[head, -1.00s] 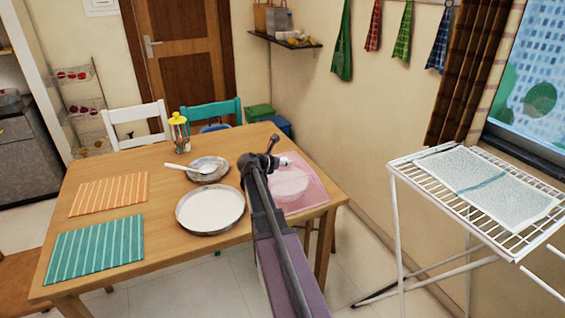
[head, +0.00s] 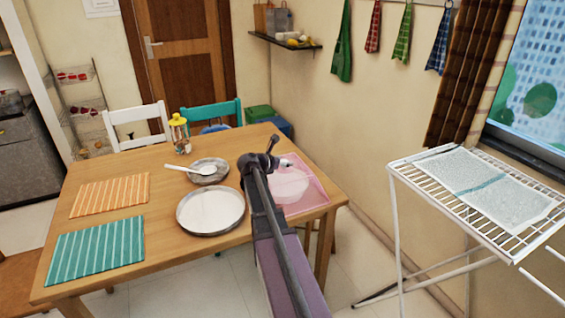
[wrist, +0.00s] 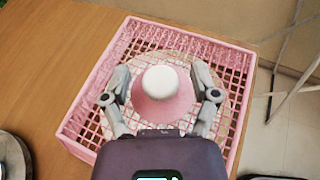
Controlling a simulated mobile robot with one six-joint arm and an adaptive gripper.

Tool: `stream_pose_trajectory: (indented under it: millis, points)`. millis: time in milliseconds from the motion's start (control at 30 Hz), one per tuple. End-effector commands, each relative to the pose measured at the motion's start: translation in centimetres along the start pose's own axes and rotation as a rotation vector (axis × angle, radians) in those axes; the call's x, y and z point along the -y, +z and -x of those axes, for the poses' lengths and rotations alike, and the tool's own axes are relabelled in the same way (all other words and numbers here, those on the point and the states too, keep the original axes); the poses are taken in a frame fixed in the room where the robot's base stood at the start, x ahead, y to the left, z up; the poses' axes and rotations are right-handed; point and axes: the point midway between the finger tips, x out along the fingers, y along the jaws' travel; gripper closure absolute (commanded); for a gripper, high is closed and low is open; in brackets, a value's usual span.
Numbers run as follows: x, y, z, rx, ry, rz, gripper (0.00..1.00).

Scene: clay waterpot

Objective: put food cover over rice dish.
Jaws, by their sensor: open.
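A pink square mesh cover (head: 318,190) with a raised rim lies on the table's right end. In the wrist view the cover (wrist: 84,101) has a pink cone at its middle topped by a white knob (wrist: 160,81). A pale round shape shows through the mesh; I cannot tell if it is a separate dish. My gripper (wrist: 160,88) is open, its fingers on either side of the knob and cone, with no clear contact. In the head view my arm partly hides the cover. A round metal dish with white contents, like rice (head: 210,210), stands left of my arm.
A metal bowl (head: 204,178) with a white spoon and a yellow-topped jar (head: 180,134) stand behind the dish. Orange (head: 110,194) and teal (head: 95,250) striped mats lie at the left. A drying rack (head: 480,205) stands at the right. Bare wood lies between mats and dish.

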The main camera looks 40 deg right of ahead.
Motion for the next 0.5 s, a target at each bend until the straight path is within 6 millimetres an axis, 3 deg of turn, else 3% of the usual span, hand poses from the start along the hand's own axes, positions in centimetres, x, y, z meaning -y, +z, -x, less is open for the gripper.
stream_pose_trajectory:
  millis: [500]
  points:
    - [0.1, 0.2, 8.8, 0.0, 0.002, 0.001, 0.23]
